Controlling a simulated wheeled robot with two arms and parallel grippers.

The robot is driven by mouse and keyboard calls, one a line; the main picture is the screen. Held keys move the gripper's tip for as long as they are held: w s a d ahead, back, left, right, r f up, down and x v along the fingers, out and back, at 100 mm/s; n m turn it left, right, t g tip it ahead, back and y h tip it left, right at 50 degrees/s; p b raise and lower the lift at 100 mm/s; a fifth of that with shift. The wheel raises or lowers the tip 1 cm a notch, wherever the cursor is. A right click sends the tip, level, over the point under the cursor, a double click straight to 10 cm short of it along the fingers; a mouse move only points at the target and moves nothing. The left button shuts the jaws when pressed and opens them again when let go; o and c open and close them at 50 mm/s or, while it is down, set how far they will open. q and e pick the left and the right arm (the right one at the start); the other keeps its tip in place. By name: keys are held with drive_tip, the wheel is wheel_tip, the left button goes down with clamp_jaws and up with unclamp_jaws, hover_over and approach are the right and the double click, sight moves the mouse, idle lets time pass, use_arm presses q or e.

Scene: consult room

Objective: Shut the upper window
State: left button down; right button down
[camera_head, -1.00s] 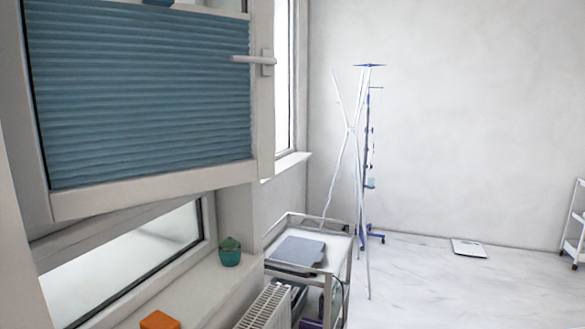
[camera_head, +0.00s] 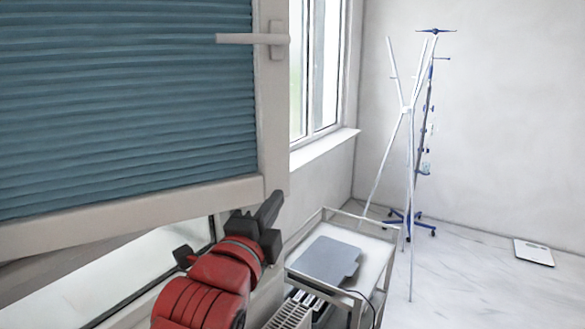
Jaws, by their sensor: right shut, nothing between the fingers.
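The upper window (camera_head: 150,211) is a pale-framed sash with a teal pleated blind (camera_head: 120,100). It fills the upper left and stands open, swung into the room. Its pale lever handle (camera_head: 250,39) lies level on the right side of the frame. My right gripper (camera_head: 270,205), black on a red arm, is shut and empty. It is at the sash's lower right corner, well below the handle; I cannot tell whether it touches the frame. My left gripper is not in view.
A lower window pane (camera_head: 110,275) shows below the sash. A metal trolley (camera_head: 378,246) with a grey item and a white radiator (camera_head: 290,314) stand close on the right. Farther back are a white coat stand (camera_head: 411,200) and a drip stand.

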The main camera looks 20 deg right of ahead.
drive_tip(key=m+p, duration=0.1)
drive_tip(key=p, duration=0.5)
approach(286, 178)
drive_tip(key=w+d+r, duration=0.2)
drive_tip(key=w+d, duration=0.1)
drive_tip(key=d, duration=0.2)
drive_tip(key=shift+w+r+g, duration=0.2)
drive_tip(key=shift+w+g, duration=0.1)
drive_tip(key=shift+w, duration=0.7)
drive_tip(key=shift+f, duration=0.1)
